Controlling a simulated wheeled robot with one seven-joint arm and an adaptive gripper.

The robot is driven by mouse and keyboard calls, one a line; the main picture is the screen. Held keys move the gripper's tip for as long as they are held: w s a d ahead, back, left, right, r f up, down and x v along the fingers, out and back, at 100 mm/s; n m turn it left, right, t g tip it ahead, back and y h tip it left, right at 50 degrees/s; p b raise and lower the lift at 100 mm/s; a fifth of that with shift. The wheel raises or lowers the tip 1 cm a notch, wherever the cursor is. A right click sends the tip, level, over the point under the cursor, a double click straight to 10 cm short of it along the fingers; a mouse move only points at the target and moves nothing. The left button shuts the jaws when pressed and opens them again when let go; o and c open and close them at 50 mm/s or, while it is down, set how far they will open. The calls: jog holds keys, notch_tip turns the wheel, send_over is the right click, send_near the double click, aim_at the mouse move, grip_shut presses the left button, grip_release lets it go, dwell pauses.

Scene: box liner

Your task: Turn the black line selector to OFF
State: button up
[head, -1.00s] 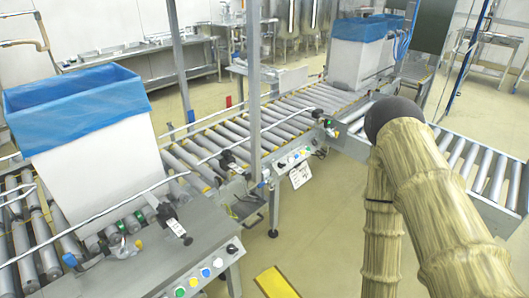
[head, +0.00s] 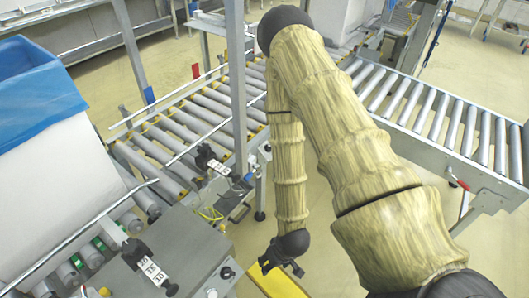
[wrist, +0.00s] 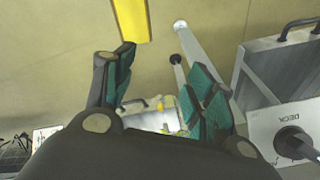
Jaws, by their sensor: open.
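A black rotary knob (head: 227,272) sits on the front panel of the near grey conveyor unit in the head view. A black knob (wrist: 295,143) on a light panel also shows at the right edge of the wrist view, with lettering that seems to read DECK. I cannot tell whether it is the line selector, nor read its setting. My gripper (head: 283,264) hangs right of the near panel in the head view, apart from it. In the wrist view my gripper (wrist: 165,85) is open and empty, its green-padded fingers spread, with the knob to its right.
A yellow floor strip (head: 265,280) lies below my gripper. A roller conveyor (head: 195,125) runs behind, with a grey post (head: 237,90) beside my arm. A white box with blue liner (head: 50,170) stands at left. The floor at right (head: 470,240) is partly clear.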

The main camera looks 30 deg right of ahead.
jog(key=w+d+r+m+t+y+b, duration=0.1)
jog(key=w+d+r+t+b, duration=0.1)
jog(key=w+d, duration=0.45)
jog(key=w+d+r+m+t+b, duration=0.1)
jog(key=w+d+r+t+b, duration=0.15)
jog(key=w, duration=0.75)
jog(key=w+d+r+m+t+b, duration=0.1)
jog(key=w+d+r+t+b, duration=0.15)
jog(key=w+d+r, duration=0.4)
jog(key=w+d+r+m+t+b, duration=0.1)
jog(key=w+d+r+b, duration=0.2)
jog(key=w+d, duration=0.6)
jog(key=shift+n, duration=0.3)
jog(key=shift+s+d+f+b+x, duration=0.1)
jog(key=shift+d+f+b+x, duration=0.2)
jog(key=shift+x, duration=1.3)
jog(key=shift+s+d+b+x, duration=0.15)
jog(key=shift+b+x, duration=0.25)
jog(key=shift+x, duration=1.2)
jog(key=shift+d+f+b+x, duration=0.2)
jog(key=shift+b+x, duration=0.15)
jog(key=shift+x, duration=1.2)
